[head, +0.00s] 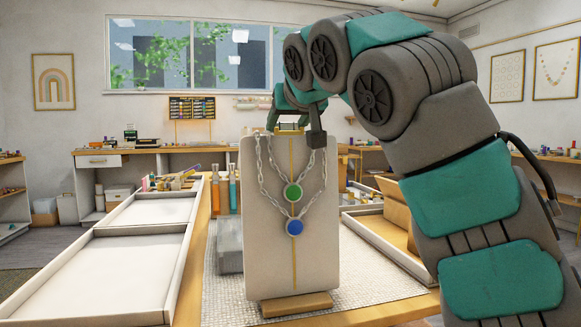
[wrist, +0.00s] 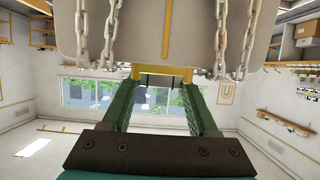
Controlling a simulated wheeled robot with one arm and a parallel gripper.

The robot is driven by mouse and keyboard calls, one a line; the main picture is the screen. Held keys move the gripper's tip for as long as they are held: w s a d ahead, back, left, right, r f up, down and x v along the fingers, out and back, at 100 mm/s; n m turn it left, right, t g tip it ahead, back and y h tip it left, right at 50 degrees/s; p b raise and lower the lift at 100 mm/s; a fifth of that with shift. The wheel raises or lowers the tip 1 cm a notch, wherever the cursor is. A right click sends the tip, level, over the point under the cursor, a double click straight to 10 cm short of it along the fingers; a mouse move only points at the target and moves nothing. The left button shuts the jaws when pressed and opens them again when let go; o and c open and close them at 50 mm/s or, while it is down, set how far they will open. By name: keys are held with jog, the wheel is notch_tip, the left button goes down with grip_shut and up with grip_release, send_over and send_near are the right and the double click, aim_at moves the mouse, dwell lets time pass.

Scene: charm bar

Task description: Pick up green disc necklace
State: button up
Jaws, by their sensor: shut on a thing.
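The green disc necklace (head: 293,192) hangs on the front of a pale upright display board (head: 263,270). Its silver chain runs up both sides towards the board's top. A blue disc necklace (head: 295,228) hangs on the same board, its disc just below the green one. My gripper (head: 295,125) is at the board's top edge, above both discs. In the wrist view, my gripper's two green fingers (wrist: 162,82) reach a brass bracket (wrist: 162,72) at the board's edge and are shut on it. Chain strands (wrist: 225,35) show on both sides, outside the fingers. Exact finger contact is partly hidden.
White trays (head: 130,275) lie to the left of the board. A grey block (head: 229,245) and orange-handled tools (head: 232,190) stand just left of it. An open box (head: 385,225) is at the right. The woven mat (head: 360,280) has bare room right of the board.

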grip_shut()
jog(key=shift+r, duration=0.15)
jog(key=shift+r+p, duration=0.7)
jog(key=shift+r, duration=0.9)
jog(key=s+d+r+b, duration=0.1)
jog(key=s+d+b, duration=0.3)
jog(key=s+d, duration=0.5)
jog(key=d, duration=0.3)
jog(key=shift+s+d+r+b, duration=0.25)
jog(key=shift+s+d+b, duration=0.05)
jog(key=shift+d+b, duration=0.1)
